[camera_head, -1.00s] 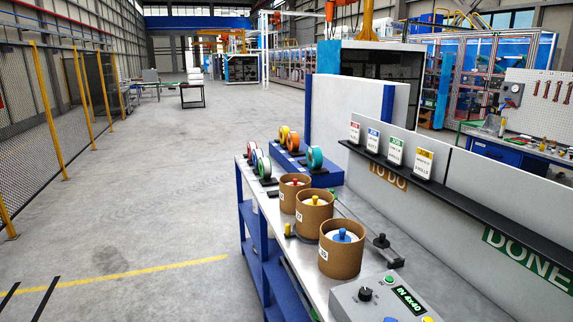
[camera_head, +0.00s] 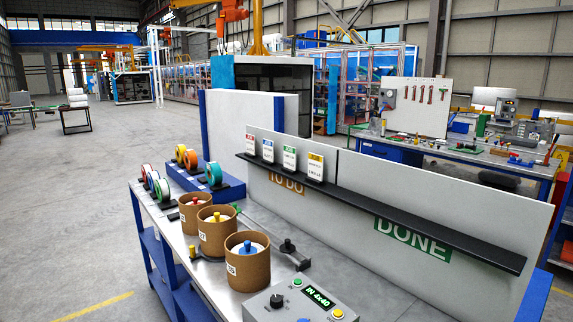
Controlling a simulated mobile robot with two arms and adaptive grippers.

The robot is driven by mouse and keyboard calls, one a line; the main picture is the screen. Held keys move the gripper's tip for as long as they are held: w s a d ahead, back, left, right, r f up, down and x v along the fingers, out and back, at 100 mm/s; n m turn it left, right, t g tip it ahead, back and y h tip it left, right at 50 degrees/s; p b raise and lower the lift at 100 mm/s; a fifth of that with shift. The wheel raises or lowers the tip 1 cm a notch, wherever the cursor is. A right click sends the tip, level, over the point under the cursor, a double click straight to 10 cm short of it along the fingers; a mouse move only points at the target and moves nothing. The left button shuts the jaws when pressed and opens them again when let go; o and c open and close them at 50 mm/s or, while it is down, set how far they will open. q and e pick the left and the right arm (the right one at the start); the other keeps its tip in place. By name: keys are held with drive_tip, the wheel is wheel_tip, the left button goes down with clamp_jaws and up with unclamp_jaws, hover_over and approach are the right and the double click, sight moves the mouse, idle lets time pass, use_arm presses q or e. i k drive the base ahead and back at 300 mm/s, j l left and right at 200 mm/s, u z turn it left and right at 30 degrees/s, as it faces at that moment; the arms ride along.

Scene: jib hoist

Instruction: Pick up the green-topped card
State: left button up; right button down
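The green-topped card (camera_head: 289,159) stands upright on the black ledge (camera_head: 400,218) along the grey back panel, above the orange "TO DO" label (camera_head: 286,183). It is third from the left in a row of cards. Neither of my grippers shows in this view.
Three brown tubs with coloured knobs, the nearest blue-knobbed (camera_head: 247,263), stand on the workbench below the ledge. A grey control box (camera_head: 300,301) sits at the front. Coloured spools (camera_head: 214,174) stand at the back left. The ledge above the green "DONE" label (camera_head: 412,240) is bare.

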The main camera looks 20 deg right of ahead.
sight(289, 153)
drive_tip(key=i+j+z, duration=0.1)
drive_tip(key=i+j, duration=0.25)
drive_tip(key=j, duration=0.25)
drive_tip(key=i+j+z, duration=0.15)
drive_tip(key=j, duration=0.2)
drive_tip(key=i+j+z, duration=0.1)
drive_tip(key=i+j, duration=0.25)
drive_tip(key=j, duration=0.35)
drive_tip(key=i+j+z, duration=0.15)
drive_tip(key=i+j, duration=0.05)
drive_tip(key=j, duration=0.1)
